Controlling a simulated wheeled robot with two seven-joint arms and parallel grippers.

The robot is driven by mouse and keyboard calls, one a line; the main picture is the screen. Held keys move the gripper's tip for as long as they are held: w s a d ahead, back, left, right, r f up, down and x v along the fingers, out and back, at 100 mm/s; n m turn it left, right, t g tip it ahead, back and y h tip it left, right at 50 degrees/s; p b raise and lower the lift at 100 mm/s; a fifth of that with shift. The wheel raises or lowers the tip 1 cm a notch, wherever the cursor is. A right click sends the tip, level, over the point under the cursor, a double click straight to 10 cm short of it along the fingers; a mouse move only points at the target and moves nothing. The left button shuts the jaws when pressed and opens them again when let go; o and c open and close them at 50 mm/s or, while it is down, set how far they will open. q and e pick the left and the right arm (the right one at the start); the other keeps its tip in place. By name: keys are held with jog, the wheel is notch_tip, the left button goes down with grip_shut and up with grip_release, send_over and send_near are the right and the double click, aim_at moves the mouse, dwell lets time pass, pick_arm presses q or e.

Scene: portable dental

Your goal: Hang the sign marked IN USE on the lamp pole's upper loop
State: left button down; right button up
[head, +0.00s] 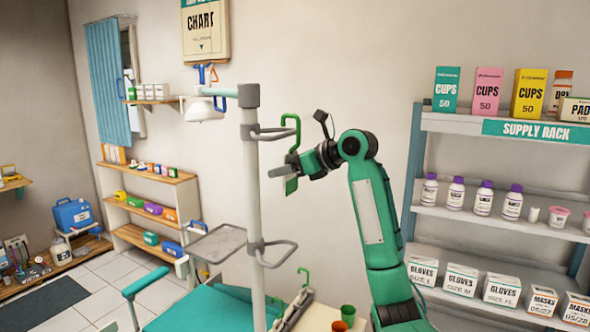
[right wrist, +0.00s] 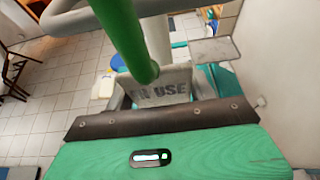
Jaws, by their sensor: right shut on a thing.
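The IN USE sign shows in the right wrist view (right wrist: 158,92), its grey face lettered, with a thick green hook (right wrist: 122,35) rising from it. In the head view the green hook (head: 298,132) stands upright at the outer end of the lamp pole's upper loop (head: 268,137). The hook's top is above the loop; I cannot tell whether it is around the loop or only beside it. My right gripper (head: 288,171) is shut on the sign below the hook. The lamp pole (head: 251,190) is upright. My left gripper is out of view.
A lower loop (head: 280,256) sits on the same pole. A grey tray (head: 217,243) is left of the pole. Another green hook (head: 304,277) shows below, near green and orange cups. The supply rack (head: 470,128) stands at the right.

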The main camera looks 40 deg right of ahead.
jog(key=shift+w+a+f+b, duration=0.1)
jog(key=shift+w+f+b, duration=0.25)
jog(key=shift+f, duration=0.35)
jog(key=shift+w+a+f+b, duration=0.1)
jog(key=shift+w+f+b, duration=0.25)
jog(key=shift+f, duration=0.35)
jog(key=o, duration=1.1)
jog(key=shift+c, duration=0.2)
jog(key=b+v, duration=0.3)
jog(key=v, duration=1)
jog(key=shift+s+b, duration=0.3)
jog(key=shift+s, duration=0.05)
jog(key=shift+d, duration=0.2)
